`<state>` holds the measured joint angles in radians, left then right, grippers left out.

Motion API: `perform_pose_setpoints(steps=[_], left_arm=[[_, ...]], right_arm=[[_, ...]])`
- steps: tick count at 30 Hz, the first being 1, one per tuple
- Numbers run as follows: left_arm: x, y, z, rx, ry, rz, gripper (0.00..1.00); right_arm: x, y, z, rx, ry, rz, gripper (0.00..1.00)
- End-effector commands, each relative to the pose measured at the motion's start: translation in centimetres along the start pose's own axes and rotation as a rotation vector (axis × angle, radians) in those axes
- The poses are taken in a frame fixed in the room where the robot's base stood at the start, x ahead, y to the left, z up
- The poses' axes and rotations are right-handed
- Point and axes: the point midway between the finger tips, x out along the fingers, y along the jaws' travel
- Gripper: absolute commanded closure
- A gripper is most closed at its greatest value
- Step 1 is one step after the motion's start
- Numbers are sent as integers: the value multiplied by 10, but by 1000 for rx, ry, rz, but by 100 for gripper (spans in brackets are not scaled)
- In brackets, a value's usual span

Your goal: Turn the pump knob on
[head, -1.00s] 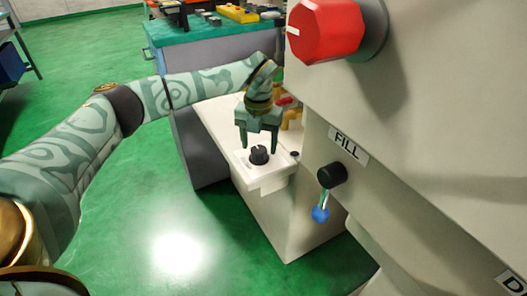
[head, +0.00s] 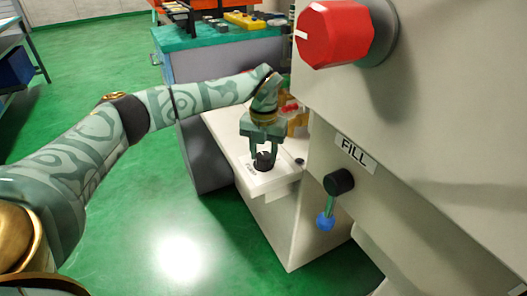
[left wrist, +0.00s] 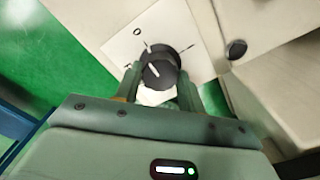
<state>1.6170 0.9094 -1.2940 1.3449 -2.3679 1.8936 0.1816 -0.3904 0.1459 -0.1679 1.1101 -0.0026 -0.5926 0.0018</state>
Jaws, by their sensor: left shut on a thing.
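The pump knob is a black round knob (head: 264,161) on a white plate on top of the low cream cabinet. It also shows in the left wrist view as a black knob (left wrist: 160,70) with a white pointer line, on a plate (left wrist: 124,46) marked O at upper left and I at right. The pointer line leans toward the O side. My left gripper (head: 264,158) comes down from above and is shut on the knob, with a finger on each side; its fingers also show in the left wrist view (left wrist: 160,84). My right gripper is not in view.
A large red knob (head: 334,34) sits on the machine at upper right. Below it are a FILL label (head: 356,153) and a black valve with a blue-tipped lever (head: 325,222). A teal-topped bench (head: 215,40) with parts stands behind. Green floor is clear at left.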

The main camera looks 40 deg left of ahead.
Motion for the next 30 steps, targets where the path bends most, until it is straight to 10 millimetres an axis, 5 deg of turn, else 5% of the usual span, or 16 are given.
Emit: perform_pose_setpoints(steps=[7, 30], left_arm=[[-5, 0, 0, 94, -3, 0, 83], [-4, 0, 1, 793, -3, 2, 83]], right_arm=[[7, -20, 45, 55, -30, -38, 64], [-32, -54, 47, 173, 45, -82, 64]])
